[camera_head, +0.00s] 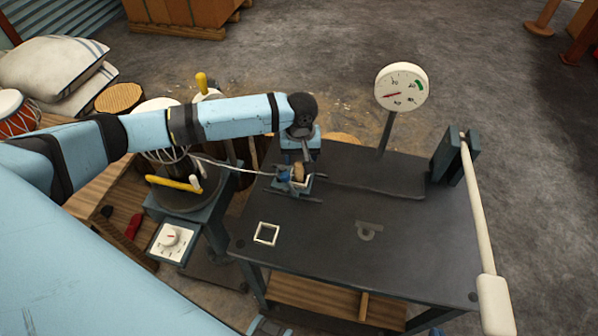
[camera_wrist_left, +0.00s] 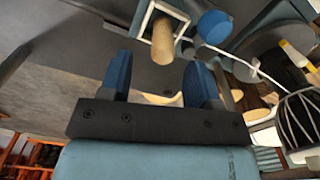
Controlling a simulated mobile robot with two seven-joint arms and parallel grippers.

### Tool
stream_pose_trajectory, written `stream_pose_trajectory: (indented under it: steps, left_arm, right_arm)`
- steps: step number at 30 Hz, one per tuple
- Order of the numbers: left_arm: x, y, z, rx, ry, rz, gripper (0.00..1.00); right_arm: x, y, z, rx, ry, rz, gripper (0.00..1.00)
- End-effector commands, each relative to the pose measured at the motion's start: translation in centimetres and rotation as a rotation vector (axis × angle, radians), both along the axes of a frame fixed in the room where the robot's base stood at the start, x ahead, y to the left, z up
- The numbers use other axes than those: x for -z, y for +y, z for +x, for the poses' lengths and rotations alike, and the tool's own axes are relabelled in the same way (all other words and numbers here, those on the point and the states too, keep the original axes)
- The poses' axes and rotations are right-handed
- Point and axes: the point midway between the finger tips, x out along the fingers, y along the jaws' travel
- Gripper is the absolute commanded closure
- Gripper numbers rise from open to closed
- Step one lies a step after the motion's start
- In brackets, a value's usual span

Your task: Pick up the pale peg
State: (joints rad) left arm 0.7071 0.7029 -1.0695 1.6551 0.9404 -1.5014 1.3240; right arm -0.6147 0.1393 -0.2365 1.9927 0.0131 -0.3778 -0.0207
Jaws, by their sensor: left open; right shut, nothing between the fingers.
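The pale peg (camera_wrist_left: 163,42) is a tan cylinder in the left wrist view, beside or inside a white square frame (camera_wrist_left: 150,12); I cannot tell which. In the head view the peg (camera_head: 299,171) is a small tan shape at the back left of the dark table, partly hidden by my left arm. My left gripper (camera_head: 299,160) is over it. In the left wrist view the blue fingers of this gripper (camera_wrist_left: 160,72) are open, with the peg beyond their tips and nothing visibly gripped. I cannot make out my right gripper.
A blue round part (camera_wrist_left: 215,27) with a white cord is close beside the peg. The dark table (camera_head: 330,235) bears another white square frame (camera_head: 267,234). A dial gauge (camera_head: 402,87) stands behind it and a long white lever (camera_head: 480,215) is at the right. The table's front middle is mostly clear.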

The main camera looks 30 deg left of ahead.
Motion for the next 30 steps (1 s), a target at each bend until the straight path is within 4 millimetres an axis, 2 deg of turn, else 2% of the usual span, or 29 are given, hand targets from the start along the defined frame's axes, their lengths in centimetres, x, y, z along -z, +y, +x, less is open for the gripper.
stream_pose_trajectory:
  steps: [12, 20, 23, 27, 30]
  left_arm:
    - [5.0, 0.4, -0.1, 0.001, 0.0, 0.001, 0.43]
    - [5.3, 0.4, -0.1, 0.001, 0.0, 0.0, 0.43]
    - [5.3, 0.4, -0.1, 0.001, 0.0, 0.0, 0.62]
    - [5.3, 0.4, -0.1, 0.001, 0.0, 0.0, 0.94]
    - [5.3, 0.4, -0.1, 0.001, 0.0, 0.0, 0.96]
  right_arm:
    - [-0.2, -0.1, 0.0, 0.002, 0.0, -0.001, 1.0]
    - [-0.2, -0.1, 0.1, 0.003, -0.001, -0.001, 1.0]
    - [-0.2, -0.1, 0.1, 0.003, -0.001, -0.001, 1.0]
    - [-0.3, -0.1, 0.1, 0.003, -0.002, -0.001, 1.0]
    - [-0.3, -0.1, 0.1, 0.002, -0.002, -0.001, 1.0]
